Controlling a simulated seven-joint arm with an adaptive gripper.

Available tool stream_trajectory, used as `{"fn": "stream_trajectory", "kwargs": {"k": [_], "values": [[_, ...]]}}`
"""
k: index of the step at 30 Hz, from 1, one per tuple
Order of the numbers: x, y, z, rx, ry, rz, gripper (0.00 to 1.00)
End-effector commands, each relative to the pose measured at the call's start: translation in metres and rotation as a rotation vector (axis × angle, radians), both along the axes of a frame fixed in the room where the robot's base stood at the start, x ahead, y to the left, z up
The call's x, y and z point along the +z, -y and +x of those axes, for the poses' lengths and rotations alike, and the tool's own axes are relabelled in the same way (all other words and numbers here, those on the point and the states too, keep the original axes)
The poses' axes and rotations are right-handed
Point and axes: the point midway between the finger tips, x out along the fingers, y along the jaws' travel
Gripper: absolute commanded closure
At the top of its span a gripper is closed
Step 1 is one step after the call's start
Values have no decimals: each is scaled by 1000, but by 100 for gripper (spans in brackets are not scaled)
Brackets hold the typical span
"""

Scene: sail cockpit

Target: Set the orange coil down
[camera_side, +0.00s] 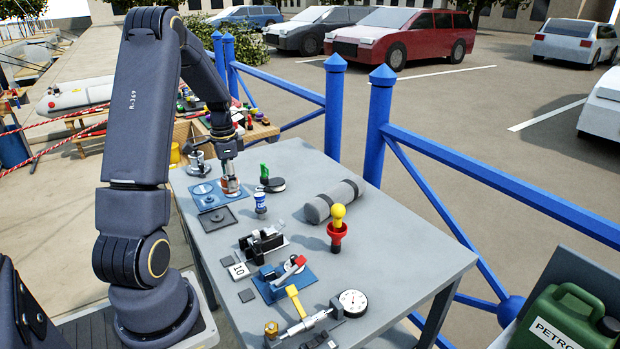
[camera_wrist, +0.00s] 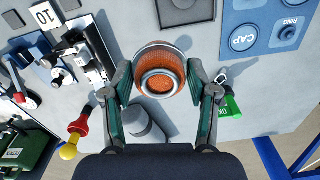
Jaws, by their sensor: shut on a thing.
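The orange coil (camera_wrist: 161,82) sits between the two fingers of my gripper (camera_wrist: 160,88) in the wrist view. In the side view the coil (camera_side: 230,187) shows small under my gripper (camera_side: 229,181), low over the right part of the blue board (camera_side: 207,201). I cannot tell whether its underside touches anything. The board has raised round parts, and the wrist view shows the labels CAP and RING on it (camera_wrist: 284,50).
A dark square plate (camera_side: 216,219) lies beside the board. Clamps and gauges fill the near table; bare grey table (camera_side: 410,245) lies right.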

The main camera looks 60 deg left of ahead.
Motion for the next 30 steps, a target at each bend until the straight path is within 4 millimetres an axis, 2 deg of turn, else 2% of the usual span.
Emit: {"fn": "stream_trajectory", "kwargs": {"k": [6,12,20,27,30], "values": [[-29,-41,45,-3,-1,-1,82],[-67,-62,66,-1,0,-2,82],[-84,-72,77,-1,0,0,82],[-115,-73,78,-2,0,0,82],[-115,-73,78,-2,1,2,82]]}}
